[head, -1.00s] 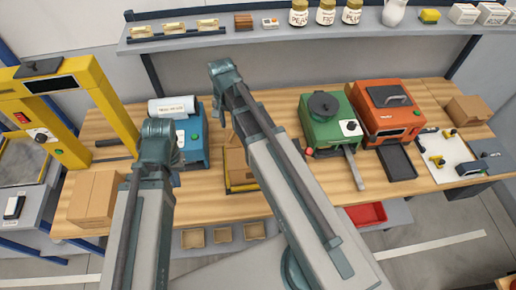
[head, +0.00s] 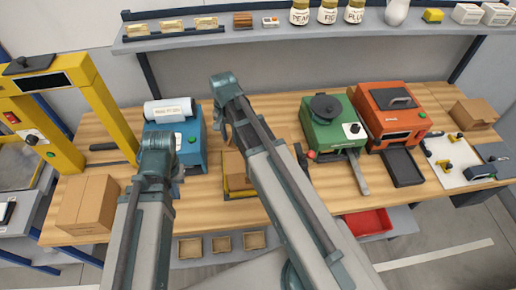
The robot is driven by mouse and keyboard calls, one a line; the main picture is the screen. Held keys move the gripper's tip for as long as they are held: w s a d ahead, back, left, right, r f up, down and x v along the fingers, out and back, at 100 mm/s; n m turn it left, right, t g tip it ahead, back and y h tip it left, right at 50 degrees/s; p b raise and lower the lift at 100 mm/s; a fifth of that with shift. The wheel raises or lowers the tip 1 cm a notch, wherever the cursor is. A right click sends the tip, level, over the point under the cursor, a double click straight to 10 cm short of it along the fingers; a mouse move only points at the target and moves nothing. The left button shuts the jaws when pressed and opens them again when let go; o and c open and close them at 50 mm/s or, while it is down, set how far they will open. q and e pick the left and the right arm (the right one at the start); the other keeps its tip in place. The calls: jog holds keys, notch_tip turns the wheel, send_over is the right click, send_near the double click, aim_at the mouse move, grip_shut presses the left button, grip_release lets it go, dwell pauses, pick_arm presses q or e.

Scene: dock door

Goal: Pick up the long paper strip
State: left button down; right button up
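I cannot make out a long paper strip in the head view. A white paper roll with printing (head: 169,109) lies on top of the blue machine (head: 190,140) at the left of the workbench. My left arm rises in front of this machine and hides part of it. My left gripper cannot be made out clearly behind the arm. My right arm rises over the middle of the bench, its top joint near the back edge. It partly covers a yellow tray (head: 238,192) with a brown box in it. My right gripper cannot be made out either.
On the wooden bench (head: 120,180) stand a carton (head: 87,203), a green machine (head: 332,125), an orange machine (head: 390,115) and a white board (head: 455,158) with small parts. A yellow frame (head: 100,115) stands at left. A shelf (head: 220,38) with jars runs behind.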

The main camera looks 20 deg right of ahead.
grip_shut()
pick_arm(q)
jog(key=shift+r, duration=0.1)
pick_arm(e)
jog(key=shift+r, duration=0.1)
